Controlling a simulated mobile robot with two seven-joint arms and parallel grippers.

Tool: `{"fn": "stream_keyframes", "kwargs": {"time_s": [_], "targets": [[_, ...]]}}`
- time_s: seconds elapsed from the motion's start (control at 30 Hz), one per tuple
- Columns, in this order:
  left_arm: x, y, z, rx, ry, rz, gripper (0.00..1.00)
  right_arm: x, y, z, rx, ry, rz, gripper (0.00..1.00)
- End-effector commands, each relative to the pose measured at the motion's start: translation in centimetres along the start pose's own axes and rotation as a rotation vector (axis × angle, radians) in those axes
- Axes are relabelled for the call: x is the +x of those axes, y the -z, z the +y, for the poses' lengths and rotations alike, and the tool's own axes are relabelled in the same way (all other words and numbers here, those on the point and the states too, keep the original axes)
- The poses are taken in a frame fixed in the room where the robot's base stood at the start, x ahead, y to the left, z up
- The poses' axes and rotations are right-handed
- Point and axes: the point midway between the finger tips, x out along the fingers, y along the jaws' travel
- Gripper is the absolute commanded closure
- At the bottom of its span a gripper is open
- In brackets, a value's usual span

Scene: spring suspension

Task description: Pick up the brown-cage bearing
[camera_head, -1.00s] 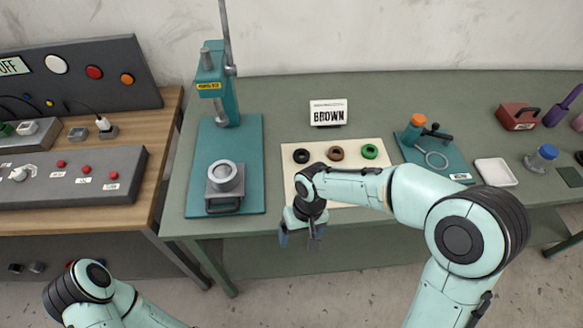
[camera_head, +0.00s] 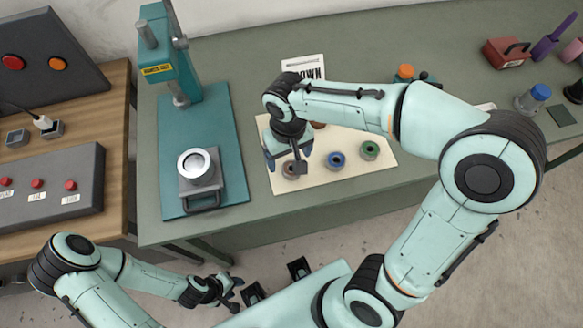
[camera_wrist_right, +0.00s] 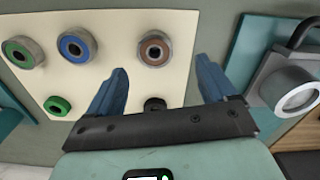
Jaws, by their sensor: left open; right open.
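The brown-cage bearing (camera_wrist_right: 155,48), a grey metal ring with a brown inside, lies flat on a cream mat (camera_head: 385,137). In the right wrist view it sits just beyond and between my right gripper's (camera_wrist_right: 162,66) two blue fingers, not visibly touching either. In the head view my right gripper (camera_head: 286,168) hangs over this bearing (camera_head: 293,171), partly hiding it. A blue-cage bearing (camera_head: 336,160) and a green-cage bearing (camera_head: 369,150) lie beside it to the right. My left gripper (camera_head: 238,294) is open and empty at the bottom, away from the table.
A teal press (camera_head: 170,65) with a grey block and ring (camera_head: 197,167) stands left of the mat. A sign (camera_head: 303,67) stands behind it, partly hidden. Smaller green (camera_wrist_right: 57,105) and black (camera_wrist_right: 153,103) rings lie in a second row. A red box (camera_head: 507,52) stands far right.

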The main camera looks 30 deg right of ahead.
Motion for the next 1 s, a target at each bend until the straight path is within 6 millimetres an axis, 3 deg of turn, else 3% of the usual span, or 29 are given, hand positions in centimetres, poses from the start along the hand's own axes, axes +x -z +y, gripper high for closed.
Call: {"fn": "stream_keyframes", "kwargs": {"time_s": [0.17, 0.5, 0.77, 0.97, 1.0], "targets": [[0.1, 0.0, 0.0, 0.0, 0.0, 0.0, 0.57, 1.2, -0.1, 0.2, -0.001, -0.001, -0.002, 0.16], [0.5, -0.1, -0.2, 0.0, 0.001, -0.002, 0.57, 5.6, -0.4, 0.7, -0.001, 0.0, -0.001, 0.16], [0.5, -0.1, -0.2, 0.0, 0.001, -0.002, 0.57, 5.7, -0.3, 0.7, -0.001, 0.0, 0.001, 0.16], [0.5, -0.1, -0.2, -0.001, 0.001, -0.002, 0.57, 5.7, -0.3, 0.7, -0.001, 0.001, 0.001, 0.81], [0.5, -0.1, -0.2, -0.001, 0.001, -0.002, 0.57, 5.7, -0.3, 0.7, -0.001, 0.001, 0.001, 0.83]]}}
